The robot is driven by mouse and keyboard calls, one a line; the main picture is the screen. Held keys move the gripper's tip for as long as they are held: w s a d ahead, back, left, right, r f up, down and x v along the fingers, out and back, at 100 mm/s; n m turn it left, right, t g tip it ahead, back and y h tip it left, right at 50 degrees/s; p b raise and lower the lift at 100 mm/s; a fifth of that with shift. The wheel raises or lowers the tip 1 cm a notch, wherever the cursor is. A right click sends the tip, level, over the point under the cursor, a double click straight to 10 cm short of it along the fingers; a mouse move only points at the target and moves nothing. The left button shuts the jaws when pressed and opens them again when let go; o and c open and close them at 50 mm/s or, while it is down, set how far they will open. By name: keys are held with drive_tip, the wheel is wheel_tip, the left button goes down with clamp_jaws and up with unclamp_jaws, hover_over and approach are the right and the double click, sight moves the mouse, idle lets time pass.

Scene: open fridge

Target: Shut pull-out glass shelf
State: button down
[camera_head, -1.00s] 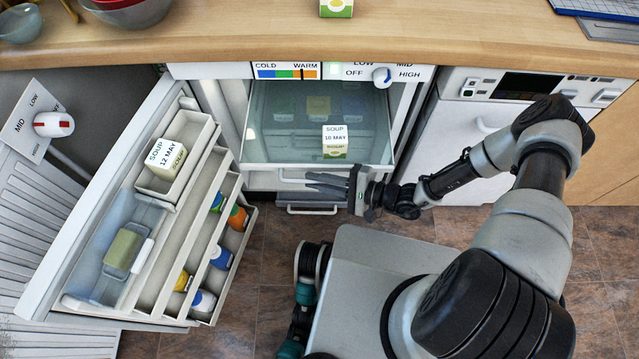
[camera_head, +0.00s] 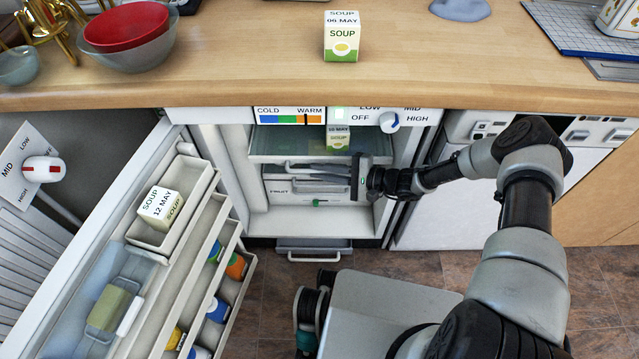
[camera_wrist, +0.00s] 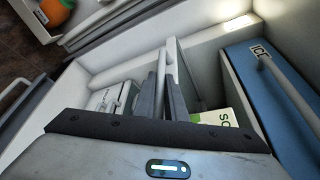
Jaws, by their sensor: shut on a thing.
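The glass shelf (camera_head: 275,147) is inside the open fridge, with its white front edge and handle bar (camera_head: 300,164) near the front of the compartment. A soup carton (camera_head: 338,140) stands on it, partly hidden by the control panel. My gripper (camera_head: 312,171) reaches in from the right, fingers pointing left across the shelf front. In the wrist view, the fingers (camera_wrist: 163,78) are shut on the shelf's white handle bar (camera_wrist: 171,62). The soup carton (camera_wrist: 222,117) shows beside them, partly hidden by my gripper. How far the shelf still sticks out is hard to tell.
A white fruit drawer (camera_head: 280,189) sits below the shelf. The fridge door (camera_head: 95,240), with bins and a soup carton (camera_head: 160,208), stands open at left. A blue ice drawer (camera_wrist: 270,90) is close by at right in the wrist view. The counter (camera_head: 230,75) is above.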

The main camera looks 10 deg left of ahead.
drive_tip(key=shift+w, duration=0.2)
drive_tip(key=c, duration=2.1)
unclamp_jaws()
wheel_tip(320, 180, up, 10)
drive_tip(key=p, duration=0.3)
drive_tip(key=shift+r, duration=0.1)
